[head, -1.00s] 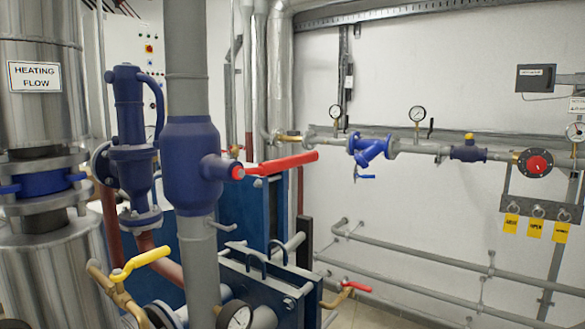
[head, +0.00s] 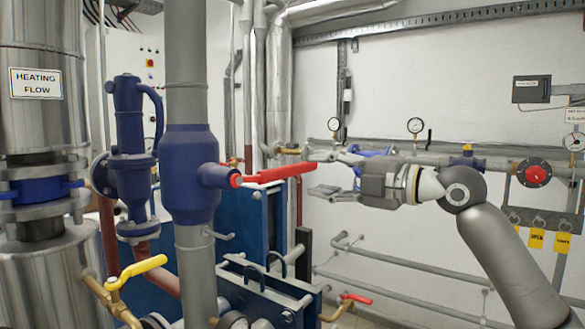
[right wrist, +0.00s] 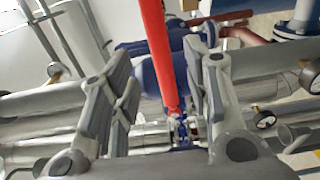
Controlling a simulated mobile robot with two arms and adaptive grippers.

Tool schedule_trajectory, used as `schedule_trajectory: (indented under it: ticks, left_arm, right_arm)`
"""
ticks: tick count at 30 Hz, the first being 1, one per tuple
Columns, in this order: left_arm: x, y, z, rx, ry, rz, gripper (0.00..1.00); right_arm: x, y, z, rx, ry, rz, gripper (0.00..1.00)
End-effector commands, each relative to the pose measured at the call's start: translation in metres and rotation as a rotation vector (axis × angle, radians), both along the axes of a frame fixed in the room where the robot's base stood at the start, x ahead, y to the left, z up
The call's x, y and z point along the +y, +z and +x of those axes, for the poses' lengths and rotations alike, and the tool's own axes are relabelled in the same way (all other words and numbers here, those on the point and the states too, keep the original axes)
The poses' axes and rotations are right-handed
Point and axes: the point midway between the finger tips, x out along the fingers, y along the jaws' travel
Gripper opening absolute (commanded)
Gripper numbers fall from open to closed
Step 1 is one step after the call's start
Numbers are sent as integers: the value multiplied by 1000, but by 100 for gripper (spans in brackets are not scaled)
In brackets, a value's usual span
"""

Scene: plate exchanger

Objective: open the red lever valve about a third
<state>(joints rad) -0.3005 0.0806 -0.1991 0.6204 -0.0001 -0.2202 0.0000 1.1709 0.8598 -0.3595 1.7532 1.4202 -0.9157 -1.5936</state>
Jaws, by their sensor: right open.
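The red lever (head: 275,174) sticks out to the right from the blue valve body (head: 190,178) on the thick grey vertical pipe. It is nearly level in the head view, its free end slightly higher. My right gripper (head: 318,172) is open at the lever's free end, one finger above and one below it in the picture. In the right wrist view the red lever (right wrist: 158,50) runs between the two open fingers (right wrist: 163,90), with gaps on both sides. My left gripper is not in view.
A yellow-handled valve (head: 140,270) and a smaller red handle (head: 356,298) sit lower down. Pressure gauges (head: 415,126) and a pipe run along the back wall behind my right arm. Blue plate exchanger frames (head: 250,245) stand below the lever.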

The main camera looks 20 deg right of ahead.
Motion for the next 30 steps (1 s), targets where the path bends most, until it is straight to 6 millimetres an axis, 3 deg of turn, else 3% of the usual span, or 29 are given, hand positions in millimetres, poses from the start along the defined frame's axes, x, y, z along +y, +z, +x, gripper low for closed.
schedule_trajectory:
  ticks: [6, 12, 24, 30]
  left_arm:
    - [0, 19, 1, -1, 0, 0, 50]
    - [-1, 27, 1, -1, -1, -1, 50]
    - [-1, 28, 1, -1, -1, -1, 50]
    - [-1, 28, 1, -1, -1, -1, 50]
  right_arm:
    - [28, 4, 35, 1, 2, 3, 44]
    - [43, 2, 55, 2, 0, 4, 44]
    - [48, 0, 62, 0, -2, 2, 44]
    - [48, 0, 62, 1, -1, 3, 19]
